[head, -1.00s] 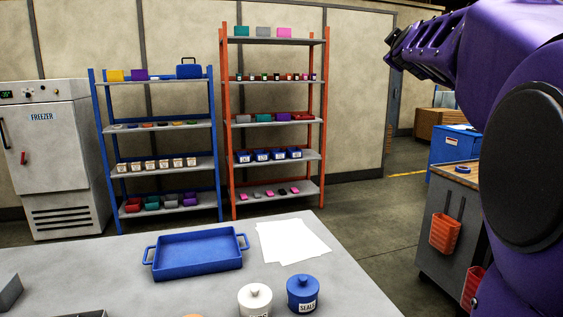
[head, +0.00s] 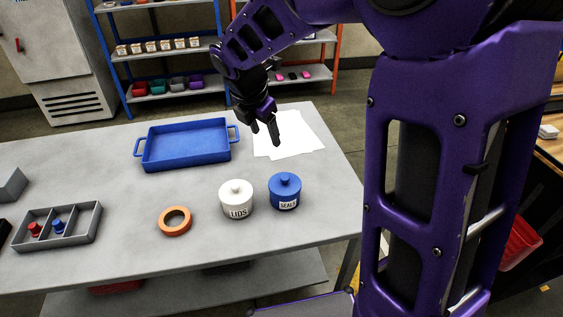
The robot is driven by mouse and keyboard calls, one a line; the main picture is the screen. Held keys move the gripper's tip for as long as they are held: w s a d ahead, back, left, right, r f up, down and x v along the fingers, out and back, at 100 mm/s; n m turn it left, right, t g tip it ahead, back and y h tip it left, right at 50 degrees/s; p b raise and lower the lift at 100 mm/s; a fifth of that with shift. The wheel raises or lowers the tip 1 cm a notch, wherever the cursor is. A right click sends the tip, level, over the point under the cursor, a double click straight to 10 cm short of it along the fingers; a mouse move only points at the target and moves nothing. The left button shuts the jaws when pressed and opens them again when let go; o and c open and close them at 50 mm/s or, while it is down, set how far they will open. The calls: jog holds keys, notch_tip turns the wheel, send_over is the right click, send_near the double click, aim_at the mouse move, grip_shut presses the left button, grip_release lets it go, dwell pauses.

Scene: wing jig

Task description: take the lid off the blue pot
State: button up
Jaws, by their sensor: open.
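The blue pot (head: 284,194) stands upright near the right end of the grey table, with a white label that reads SEALS. Its blue lid (head: 285,181) with a round knob is on top of it. My gripper (head: 265,136) is open and empty, pointing down above the table, behind the blue pot and a little to its left in the picture. It is apart from the pot and in front of the white paper sheets.
A white pot (head: 237,200) labelled LIDS stands close left of the blue pot. An orange ring (head: 175,221), a blue tray (head: 186,166), white paper (head: 297,137) and a grey divided box (head: 88,233) are also on the table (head: 125,205). The right front corner is clear.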

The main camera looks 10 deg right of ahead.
jog(key=s+n, duration=0.1)
jog(key=b, duration=0.3)
send_over(285, 177)
jog(key=s+a, duration=0.1)
jog(key=a, duration=0.1)
jog(key=shift+n+h, duration=0.3)
jog(key=shift+h, duration=0.1)
notch_tip(285, 177, down, 12)
jog(key=shift+s+a+f, duration=0.1)
jog(key=shift+a, duration=0.05)
jog(key=shift+s+d+b+x, duration=0.15)
jog(key=shift+b+x, duration=0.25)
jog(key=shift+x, duration=0.95)
jog(key=shift+s+d+b+x, duration=0.1)
jog(key=shift+s+b+x, duration=0.2)
jog(key=shift+x, duration=1.05)
jog(key=shift+a, duration=0.1)
grip_shut()
